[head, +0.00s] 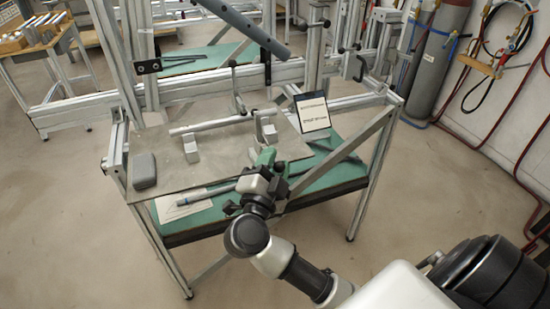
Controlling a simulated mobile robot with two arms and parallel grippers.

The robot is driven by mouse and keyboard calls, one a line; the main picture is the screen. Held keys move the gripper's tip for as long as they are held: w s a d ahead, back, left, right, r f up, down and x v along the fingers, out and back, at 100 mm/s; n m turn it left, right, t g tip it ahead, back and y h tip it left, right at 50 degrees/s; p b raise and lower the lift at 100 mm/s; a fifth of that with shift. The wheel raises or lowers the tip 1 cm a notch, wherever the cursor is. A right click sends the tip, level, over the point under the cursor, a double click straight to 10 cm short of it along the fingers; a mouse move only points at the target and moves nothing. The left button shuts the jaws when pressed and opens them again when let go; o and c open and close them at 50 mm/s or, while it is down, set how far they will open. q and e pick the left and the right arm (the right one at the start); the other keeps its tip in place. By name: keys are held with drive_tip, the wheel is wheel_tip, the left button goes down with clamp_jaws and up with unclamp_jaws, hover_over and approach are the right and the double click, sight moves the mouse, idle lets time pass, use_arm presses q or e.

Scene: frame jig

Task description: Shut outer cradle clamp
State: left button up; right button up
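A light metal tube (210,125) lies across a plate (165,172) on the frame jig, near a small block (191,150) at its left. A curved metal clamp piece (254,125) stands at the tube's right end. A second upright clamp piece (235,78) stands behind the tube. I cannot tell which is the outer cradle clamp, or whether either is shut. My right gripper (267,167) is just below the right-hand clamp piece, by a green part (265,156). Its fingers are too small and dark to read, and contact is unclear. My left gripper is out of view.
A sign (312,111) stands right of the clamp piece. A grey box (144,171) sits at the plate's left edge. A dark tube (240,27) slants above the jig. A green lower shelf (335,178) lies below. Gas cylinders (436,60) stand at right; the front floor is clear.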

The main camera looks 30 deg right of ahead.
drive_tip(key=shift+w+d+r, duration=0.1)
drive_tip(key=shift+w+d, duration=0.1)
drive_tip(key=shift+d, duration=0.05)
clamp_jaws()
